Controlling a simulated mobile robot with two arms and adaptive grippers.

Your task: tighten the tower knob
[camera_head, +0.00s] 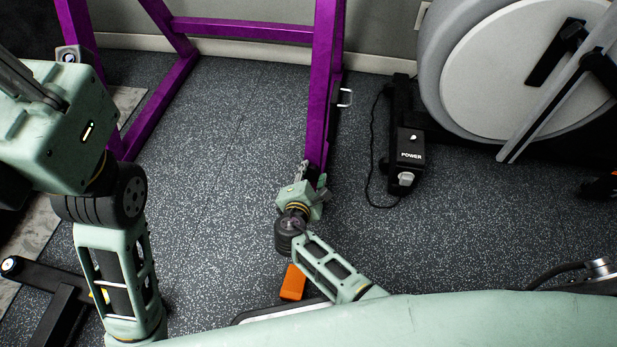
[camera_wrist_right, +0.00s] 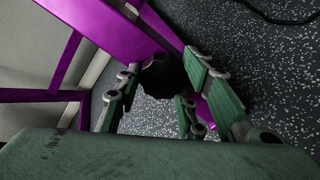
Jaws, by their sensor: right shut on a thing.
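The tower knob (camera_wrist_right: 164,77) is a dark, lobed knob on the purple tower frame in the right wrist view. The purple upright (camera_head: 323,90) rises from near the middle of the head view. My right gripper (camera_head: 312,178) is at the low end of this upright in the head view. In the right wrist view my right gripper (camera_wrist_right: 160,95) has its green-padded fingers on both sides of the knob and is shut on it. In the head view the knob is hidden behind the gripper. My left arm comes in from the left, and its fingertips are not clearly visible.
A black box marked POWER (camera_head: 409,155) with a cable stands right of the upright. A large grey and white wheel housing (camera_head: 500,75) is at the upper right. An orange block (camera_head: 293,283) lies below my right wrist. Speckled floor (camera_head: 220,140) is clear between the purple posts.

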